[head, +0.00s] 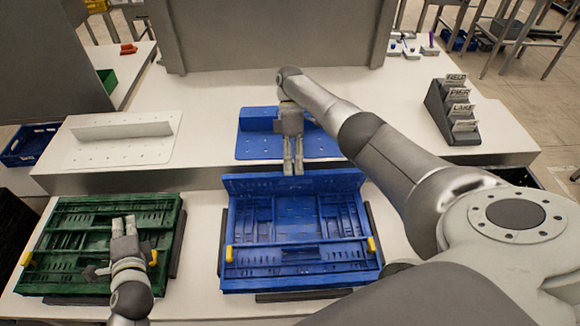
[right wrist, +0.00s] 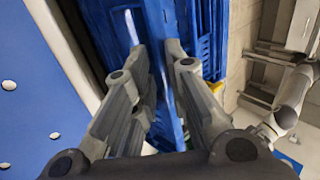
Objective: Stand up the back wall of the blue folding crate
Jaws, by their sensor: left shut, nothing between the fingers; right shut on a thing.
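The blue folding crate (head: 300,277) lies on the front work surface, its other walls folded flat inside. Its back wall (head: 335,185) is raised along the far edge; I cannot tell if it is fully upright. My right gripper (head: 293,170) points down at the middle of that wall's top edge and is shut on it. In the right wrist view the fingers (right wrist: 156,75) close around the blue wall (right wrist: 155,25). My left gripper (head: 123,222) is shut and empty above the green folding crate (head: 60,212), which lies folded flat to the left.
Yellow latches (head: 371,244) sit at the crate's sides. Behind, on a raised ledge, are a blue perforated plate (head: 255,145) and a white one (head: 120,150). A dark card rack (head: 447,115) stands at the right. A grey panel (head: 270,35) blocks the back.

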